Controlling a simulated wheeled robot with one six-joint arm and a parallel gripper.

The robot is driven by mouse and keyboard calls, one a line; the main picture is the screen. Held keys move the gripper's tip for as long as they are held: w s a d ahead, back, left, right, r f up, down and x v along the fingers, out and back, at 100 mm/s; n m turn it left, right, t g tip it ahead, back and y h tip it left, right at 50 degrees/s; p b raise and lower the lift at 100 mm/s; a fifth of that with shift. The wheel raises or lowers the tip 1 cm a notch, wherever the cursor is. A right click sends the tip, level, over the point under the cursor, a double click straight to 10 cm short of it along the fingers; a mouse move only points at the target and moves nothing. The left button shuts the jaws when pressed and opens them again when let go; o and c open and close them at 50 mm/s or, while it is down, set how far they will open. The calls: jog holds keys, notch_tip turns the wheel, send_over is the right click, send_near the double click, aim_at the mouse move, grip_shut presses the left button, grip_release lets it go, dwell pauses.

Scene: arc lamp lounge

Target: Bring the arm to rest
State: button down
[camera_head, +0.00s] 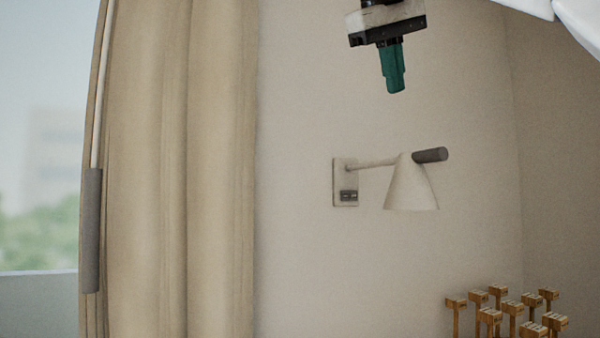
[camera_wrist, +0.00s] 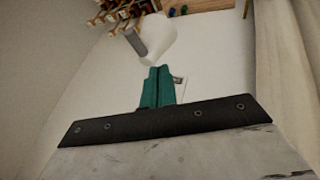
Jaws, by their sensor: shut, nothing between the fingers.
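My gripper (camera_head: 394,68) hangs at the top of the head view with its green fingers pointing down, in front of the plain wall. The fingers are closed together with nothing between them. In the wrist view the closed green fingers (camera_wrist: 158,85) show at the middle, beyond a dark mounting plate. The gripper appears above the wall lamp in the head view and apart from it. The rest of my arm is mostly out of view, with white parts at the top right corner.
A white wall lamp (camera_head: 411,184) with a dark cylinder is on the wall; it also shows in the wrist view (camera_wrist: 155,40). Beige curtains (camera_head: 180,170) hang at left beside a window (camera_head: 40,150). Several wooden peg-like pieces (camera_head: 512,308) stand at lower right.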

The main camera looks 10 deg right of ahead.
jog(key=w+a+f+n+g+y, duration=0.1)
jog(key=w+f, duration=0.1)
jog(key=f, duration=0.8)
jog(key=w+a+f+n+y, duration=0.1)
jog(key=w+a+f, duration=0.1)
jog(key=f, duration=0.9)
jog(key=s+d+f+m+g, duration=0.1)
jog(key=s+f, duration=0.5)
jog(key=f, duration=0.4)
jog(key=s+d+f+m+g+y, duration=0.1)
jog(key=s+d+f, duration=0.1)
jog(key=s+f, duration=0.5)
jog(key=s+d+f+m+y, duration=0.1)
jog(key=s+f, duration=0.6)
jog(key=f, duration=0.7)
jog(key=shift+s+d+g, duration=0.15)
jog(key=shift+d+g, duration=0.1)
jog(key=shift+g, duration=0.15)
